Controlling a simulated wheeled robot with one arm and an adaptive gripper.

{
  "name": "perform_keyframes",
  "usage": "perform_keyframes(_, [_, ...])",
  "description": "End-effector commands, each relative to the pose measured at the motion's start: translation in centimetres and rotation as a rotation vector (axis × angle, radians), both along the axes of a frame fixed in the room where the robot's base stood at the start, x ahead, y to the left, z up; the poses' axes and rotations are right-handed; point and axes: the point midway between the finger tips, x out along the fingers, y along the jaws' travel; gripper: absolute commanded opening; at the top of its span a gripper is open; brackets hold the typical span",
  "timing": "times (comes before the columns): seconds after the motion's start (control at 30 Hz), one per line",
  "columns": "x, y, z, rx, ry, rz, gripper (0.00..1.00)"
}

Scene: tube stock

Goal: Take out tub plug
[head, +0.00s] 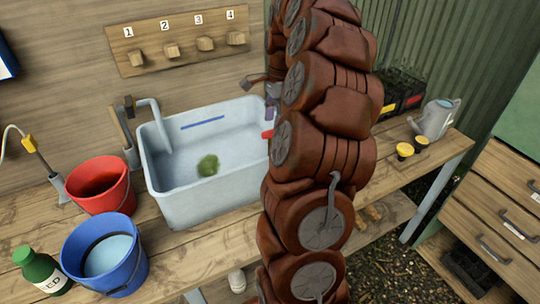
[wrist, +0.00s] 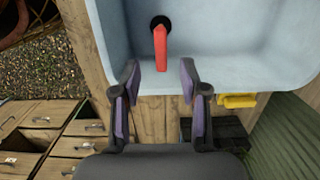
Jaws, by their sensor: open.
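The pale blue-grey tub (head: 178,206) stands on the wooden bench with a green clump (head: 208,165) inside. In the wrist view, the tub plug shows as a red handle (wrist: 160,48) with a round black part at its far end, against the tub (wrist: 220,45). In the head view, a small red piece (head: 267,134) shows at the tub's right end, partly hidden by my arm. My gripper (wrist: 160,72) is open and empty. Its fingertips sit either side of the line of the red handle, just short of its near end. No contact shows.
A red bucket (head: 100,187), a blue bucket (head: 136,272) and a green bottle (head: 40,268) stand left of the tub. A watering can (head: 436,120) and yellow-topped items (head: 404,150) are on the right. Numbered pegs (head: 170,51) line the wall.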

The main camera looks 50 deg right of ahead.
Motion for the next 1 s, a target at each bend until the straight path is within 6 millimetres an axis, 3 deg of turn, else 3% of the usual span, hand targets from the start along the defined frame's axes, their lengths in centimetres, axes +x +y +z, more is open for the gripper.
perform_keyframes(0.27, [0.2, 0.5, -1.4, 0.003, 0.001, 0.002, 0.44])
perform_keyframes(0.57, [0.5, 1.1, -4.6, 0.003, 0.002, 0.001, 0.44])
perform_keyframes(0.83, [0.5, 1.1, -5.1, 0.001, 0.000, 0.001, 0.44])
perform_keyframes(1.0, [0.5, 1.1, -5.1, 0.001, 0.000, 0.001, 0.26])
